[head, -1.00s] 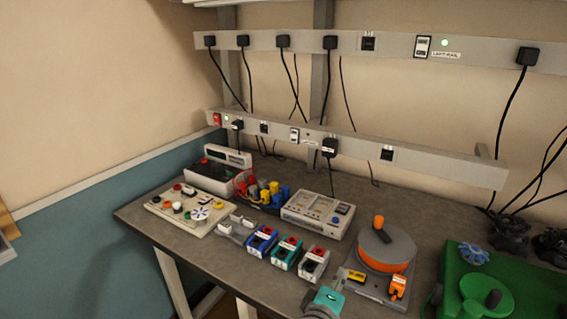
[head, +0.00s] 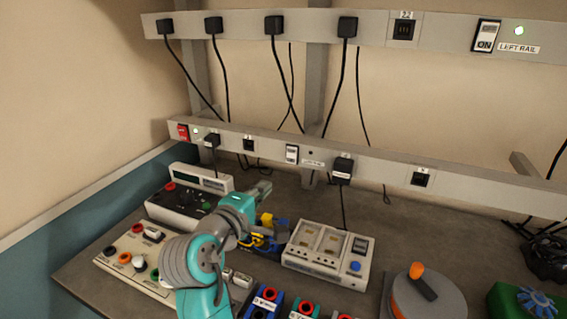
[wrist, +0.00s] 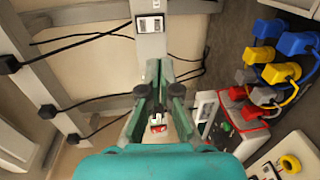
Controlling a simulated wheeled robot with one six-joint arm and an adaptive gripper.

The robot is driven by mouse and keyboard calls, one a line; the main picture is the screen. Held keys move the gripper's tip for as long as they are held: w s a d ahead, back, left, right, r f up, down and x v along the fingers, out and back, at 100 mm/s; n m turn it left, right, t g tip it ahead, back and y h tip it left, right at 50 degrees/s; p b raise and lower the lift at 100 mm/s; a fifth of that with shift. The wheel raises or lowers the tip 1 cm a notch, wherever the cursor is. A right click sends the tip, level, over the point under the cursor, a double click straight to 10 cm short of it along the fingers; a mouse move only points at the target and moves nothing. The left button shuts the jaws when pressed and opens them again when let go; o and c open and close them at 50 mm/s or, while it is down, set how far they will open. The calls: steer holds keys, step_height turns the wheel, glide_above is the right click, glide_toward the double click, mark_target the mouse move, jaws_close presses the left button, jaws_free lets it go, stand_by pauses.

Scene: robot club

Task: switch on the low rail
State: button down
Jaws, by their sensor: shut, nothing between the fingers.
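The low rail (head: 262,147) is the lower grey power strip on the wall. It carries a white rocker switch (head: 291,154) near its middle, beside a small label and a dark indicator light (head: 311,153). A white rocker switch also shows on a rail in the wrist view (wrist: 150,25), above my fingers. My gripper (head: 264,189) is shut and empty, in front of and below the low rail, over the bench. A small red and white part shows between the fingers in the wrist view, partly hidden.
The upper rail (head: 440,31) has several plugs, a switch and a lit green light labelled LEFT RAIL. Black plugs and hanging cables lie close to the low rail. A grey instrument (head: 328,254), coloured plugs (head: 268,220) and control boxes stand on the bench below.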

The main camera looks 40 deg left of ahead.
mark_target(291, 163)
steer(key=shift+w, duration=0.1)
steer(key=x, duration=1.3)
steer(key=shift+w+f, duration=0.1)
steer(key=shift+w, duration=0.35)
steer(key=shift+w, duration=0.1)
steer(key=shift+w+f, duration=0.15)
steer(key=shift+w, duration=0.05)
steer(key=shift+s, duration=0.1)
steer(key=v, duration=1.2)
steer(key=shift+a, duration=0.15)
